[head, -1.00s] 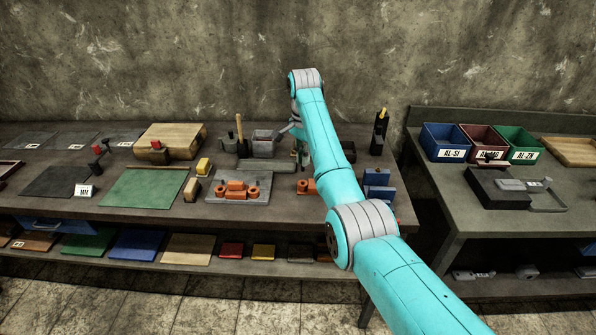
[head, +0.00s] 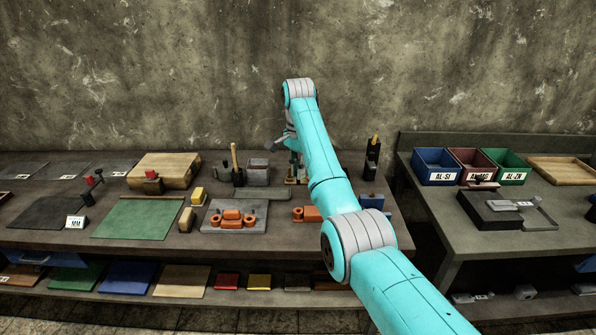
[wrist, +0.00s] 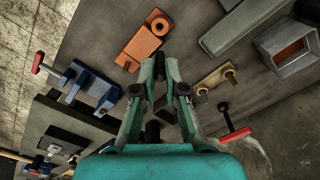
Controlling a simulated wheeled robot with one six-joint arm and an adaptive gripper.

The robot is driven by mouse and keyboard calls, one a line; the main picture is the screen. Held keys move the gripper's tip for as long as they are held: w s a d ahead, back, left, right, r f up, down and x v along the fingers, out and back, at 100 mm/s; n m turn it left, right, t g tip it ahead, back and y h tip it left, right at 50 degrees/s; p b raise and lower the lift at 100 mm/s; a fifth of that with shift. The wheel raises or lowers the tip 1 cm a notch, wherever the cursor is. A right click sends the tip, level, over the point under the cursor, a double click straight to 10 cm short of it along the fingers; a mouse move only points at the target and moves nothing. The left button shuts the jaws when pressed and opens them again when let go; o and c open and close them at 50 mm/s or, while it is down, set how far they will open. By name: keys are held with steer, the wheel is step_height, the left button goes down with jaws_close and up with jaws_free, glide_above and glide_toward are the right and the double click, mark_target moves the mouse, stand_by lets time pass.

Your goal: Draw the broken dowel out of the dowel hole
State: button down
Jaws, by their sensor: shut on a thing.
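In the head view my gripper (head: 295,172) is low at the back of the bench, partly behind my arm. A small tan plate with two brass pins (wrist: 215,79) lies just right of the fingers in the wrist view. I cannot make out the dowel hole.
A blue vice (wrist: 88,88) is left of my gripper in the wrist view. A red-handled tool (wrist: 235,135) is close on the right. A grey open box (head: 258,172) and a plate with orange parts (head: 252,219) stand left of my arm in the head view. The wall is close behind.

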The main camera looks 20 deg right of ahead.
steer(key=shift+r, duration=1.5)
steer(key=shift+d, duration=0.1)
